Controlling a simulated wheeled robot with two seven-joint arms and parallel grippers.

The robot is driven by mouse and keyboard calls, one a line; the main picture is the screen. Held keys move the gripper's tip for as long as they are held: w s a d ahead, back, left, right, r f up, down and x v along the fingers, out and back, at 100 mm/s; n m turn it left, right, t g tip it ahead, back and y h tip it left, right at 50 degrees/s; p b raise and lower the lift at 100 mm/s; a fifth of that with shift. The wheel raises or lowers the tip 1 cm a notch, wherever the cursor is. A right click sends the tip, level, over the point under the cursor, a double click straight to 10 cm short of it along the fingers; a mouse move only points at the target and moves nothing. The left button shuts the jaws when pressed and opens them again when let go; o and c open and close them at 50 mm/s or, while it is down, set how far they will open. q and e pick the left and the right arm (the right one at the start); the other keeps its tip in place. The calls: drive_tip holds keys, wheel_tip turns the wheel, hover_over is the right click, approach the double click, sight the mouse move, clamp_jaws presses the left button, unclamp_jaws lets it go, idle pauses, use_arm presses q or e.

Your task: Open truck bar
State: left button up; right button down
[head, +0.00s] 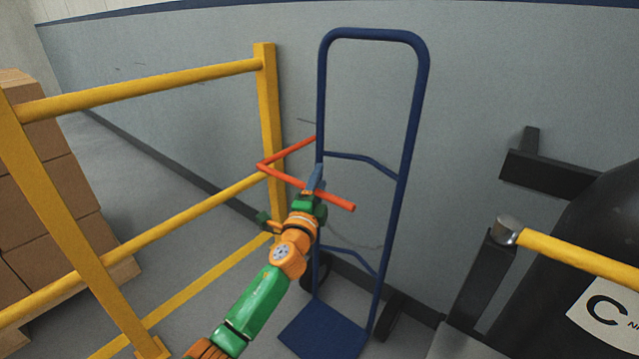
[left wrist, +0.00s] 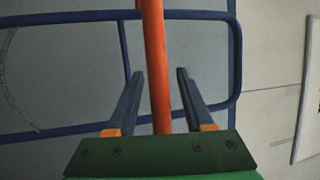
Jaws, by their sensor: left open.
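The red truck bar (head: 334,200) is a bent bar beside the blue hand truck (head: 423,85), in the middle of the head view. One arm of it runs back to the truck's left upright. The other runs forward and right past my left gripper (head: 316,178). In the left wrist view the red bar (left wrist: 154,50) passes between the two open fingers of my left gripper (left wrist: 160,72), with visible gaps on both sides. I cannot tell exactly how deep it sits between them. The blue truck frame (left wrist: 236,60) shows behind. My right gripper is not in view.
A yellow railing (head: 265,110) stands close on the left, with stacked boxes (head: 50,200) behind it. A grey wall (head: 480,80) is behind the truck. A dark cylinder (head: 560,260) and a yellow bar (head: 580,254) with a metal end stand at right.

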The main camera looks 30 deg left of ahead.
use_arm(q)
clamp_jaws()
drive_tip(key=shift+f, duration=0.1)
idle(1.3)
